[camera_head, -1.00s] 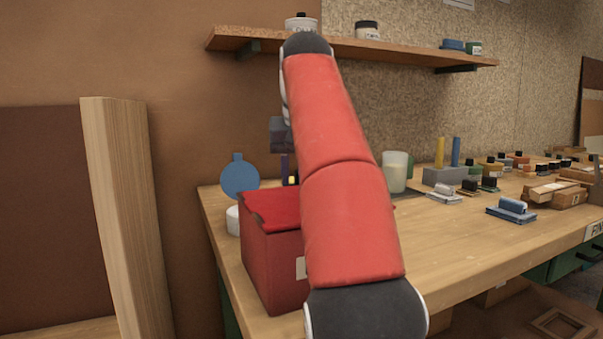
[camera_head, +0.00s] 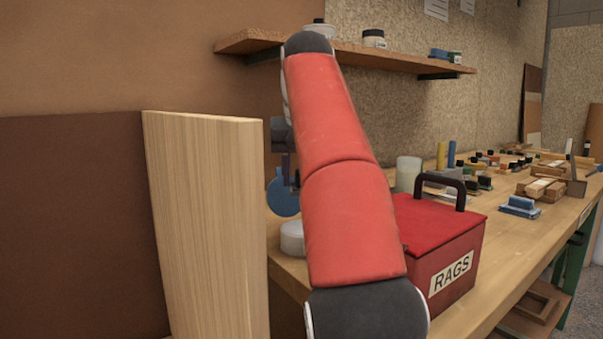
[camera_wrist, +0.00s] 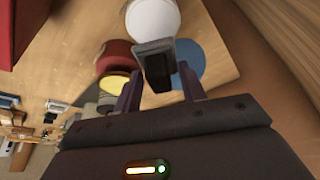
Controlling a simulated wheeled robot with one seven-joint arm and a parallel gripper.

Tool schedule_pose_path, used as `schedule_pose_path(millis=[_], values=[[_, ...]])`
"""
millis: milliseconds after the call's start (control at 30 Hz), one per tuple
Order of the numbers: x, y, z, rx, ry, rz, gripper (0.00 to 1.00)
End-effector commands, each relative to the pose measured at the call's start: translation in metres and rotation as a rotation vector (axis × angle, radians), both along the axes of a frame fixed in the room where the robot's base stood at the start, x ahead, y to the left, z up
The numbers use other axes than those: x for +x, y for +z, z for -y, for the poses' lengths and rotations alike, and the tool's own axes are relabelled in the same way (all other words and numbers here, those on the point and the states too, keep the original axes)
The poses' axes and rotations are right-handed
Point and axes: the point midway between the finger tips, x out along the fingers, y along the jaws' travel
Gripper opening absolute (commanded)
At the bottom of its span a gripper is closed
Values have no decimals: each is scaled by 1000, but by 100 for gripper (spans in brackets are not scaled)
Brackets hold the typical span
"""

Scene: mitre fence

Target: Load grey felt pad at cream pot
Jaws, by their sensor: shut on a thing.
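My gripper is mostly hidden behind my red arm in the head view, with a dark finger (camera_head: 288,168) showing at its left. In the wrist view my gripper (camera_wrist: 160,88) is shut on a grey block with a dark face, which looks like the grey felt pad (camera_wrist: 153,47). A low, round, whitish pot (camera_wrist: 152,18), perhaps the cream pot, lies just past the pad in that view. I cannot tell whether they touch. A whitish pot (camera_head: 292,238) also stands at the bench's left end in the head view, partly hidden by my arm. A taller pale jar (camera_head: 408,172) stands farther back.
A red RAGS box (camera_head: 445,235) with a black handle stands right of my arm. A tall wooden board (camera_head: 205,220) is close at left. A blue disc (camera_head: 283,198) stands near the whitish pot. A shelf (camera_head: 400,60) with jars hangs above. Several tools crowd the bench's far right.

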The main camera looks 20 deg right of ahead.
Motion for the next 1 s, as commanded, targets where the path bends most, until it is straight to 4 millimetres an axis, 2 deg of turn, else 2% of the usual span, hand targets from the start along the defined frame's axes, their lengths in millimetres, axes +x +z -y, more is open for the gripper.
schedule_pose_path(millis=[267, 733, 1000], values=[[0, -1, 0, 0, -1, 1, 15], [-1, -44, 0, 0, 0, 0, 15], [0, -51, 0, -1, 0, 2, 15]])
